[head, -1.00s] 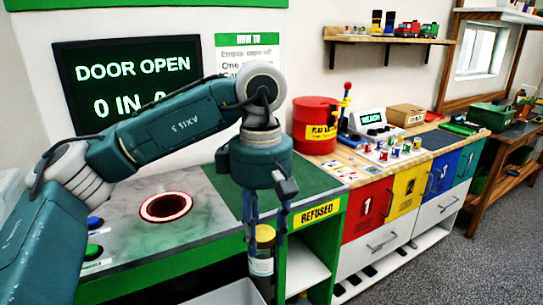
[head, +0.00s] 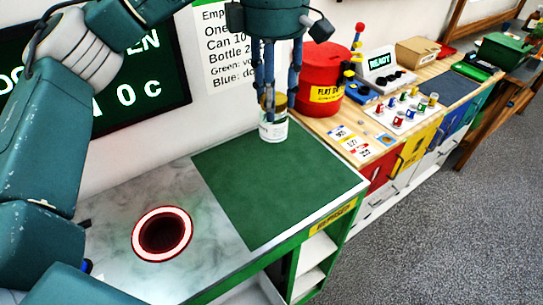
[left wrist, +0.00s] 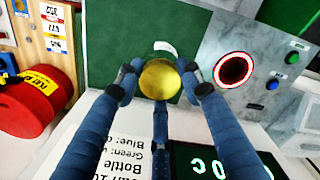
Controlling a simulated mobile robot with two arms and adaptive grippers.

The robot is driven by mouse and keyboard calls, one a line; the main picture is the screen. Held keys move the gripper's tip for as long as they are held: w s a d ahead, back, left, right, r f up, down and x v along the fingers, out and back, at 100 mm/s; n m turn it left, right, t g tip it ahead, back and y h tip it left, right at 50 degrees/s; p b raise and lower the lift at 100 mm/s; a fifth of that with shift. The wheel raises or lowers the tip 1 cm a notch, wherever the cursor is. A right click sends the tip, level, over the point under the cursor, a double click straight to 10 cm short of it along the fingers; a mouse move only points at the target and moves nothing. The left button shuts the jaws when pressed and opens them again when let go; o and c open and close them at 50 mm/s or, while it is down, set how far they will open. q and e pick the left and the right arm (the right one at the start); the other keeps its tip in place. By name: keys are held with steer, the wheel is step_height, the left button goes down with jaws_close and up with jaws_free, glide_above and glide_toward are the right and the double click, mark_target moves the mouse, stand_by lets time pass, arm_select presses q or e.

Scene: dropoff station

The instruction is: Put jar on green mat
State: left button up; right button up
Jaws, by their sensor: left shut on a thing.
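The jar (head: 273,131) is a clear container with a pale label and a yellow lid, upright at the back part of the green mat (head: 275,190) in the head view. I cannot tell whether its base touches the mat. My left gripper (head: 270,108) points down and is shut on the jar around its upper part. The left wrist view shows the yellow lid (left wrist: 159,79) between the fingers, with the green mat (left wrist: 125,40) behind it. My right gripper is not in view.
A red-ringed hole (head: 162,234) lies in the marble counter left of the mat. A red drum (head: 318,75) stands right of the jar on the wooden bench, with a tray of small coloured items (head: 408,112) further right. Most of the mat is bare.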

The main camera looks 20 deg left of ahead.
mark_target(274, 128)
arm_select(q)
step_height(274, 128, down, 19)
steer(key=p, duration=0.5)
steer(key=shift+f, duration=0.2)
steer(key=o, duration=1.4)
steer(key=shift+s, duration=0.1)
step_height(274, 128, up, 11)
steer(key=b, duration=0.5)
steer(key=shift+r, duration=0.55)
